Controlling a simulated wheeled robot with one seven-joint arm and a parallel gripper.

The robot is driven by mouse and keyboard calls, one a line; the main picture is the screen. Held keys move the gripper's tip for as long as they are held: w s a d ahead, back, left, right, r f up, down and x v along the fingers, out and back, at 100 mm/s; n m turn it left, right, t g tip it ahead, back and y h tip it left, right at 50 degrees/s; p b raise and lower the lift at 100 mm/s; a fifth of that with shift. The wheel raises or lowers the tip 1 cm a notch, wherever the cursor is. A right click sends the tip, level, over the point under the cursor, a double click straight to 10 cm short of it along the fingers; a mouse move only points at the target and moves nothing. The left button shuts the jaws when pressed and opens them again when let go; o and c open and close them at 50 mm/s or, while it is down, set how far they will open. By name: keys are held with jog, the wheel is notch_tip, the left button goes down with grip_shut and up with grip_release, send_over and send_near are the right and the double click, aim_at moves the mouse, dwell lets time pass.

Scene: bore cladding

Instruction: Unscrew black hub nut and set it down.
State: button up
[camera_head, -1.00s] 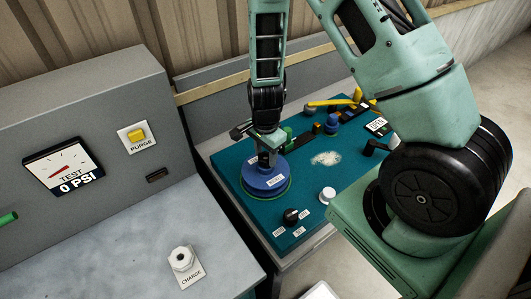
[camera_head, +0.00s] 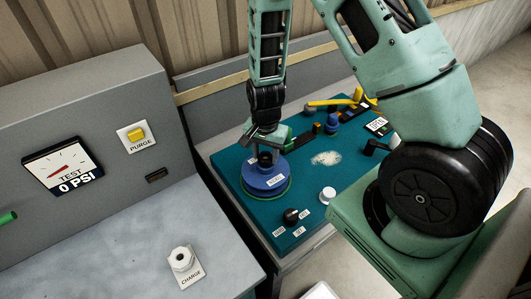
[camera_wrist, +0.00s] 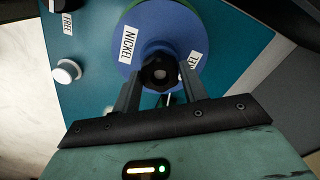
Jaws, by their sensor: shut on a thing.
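The black hub nut (camera_wrist: 160,72) sits at the middle of a round blue disc (camera_wrist: 185,25) with a green rim. The nut also shows small and dark in the head view (camera_head: 265,158). My gripper (camera_wrist: 160,75) is shut on the nut, one finger on each side of it, pointing down from above. In the head view my gripper (camera_head: 266,150) stands over the disc's centre. The disc has a NICKEL label and a second label partly hidden by a finger. I cannot tell whether the nut is clear of its thread.
A grey console (camera_head: 90,110) with a TEST gauge stands left. Bare teal lies around the disc.

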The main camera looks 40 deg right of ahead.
jog(key=shift+n, duration=0.9)
jog(key=shift+n, duration=1.7)
jog(key=shift+n, duration=0.8)
jog(key=o, duration=0.5)
jog(key=shift+o, duration=0.2)
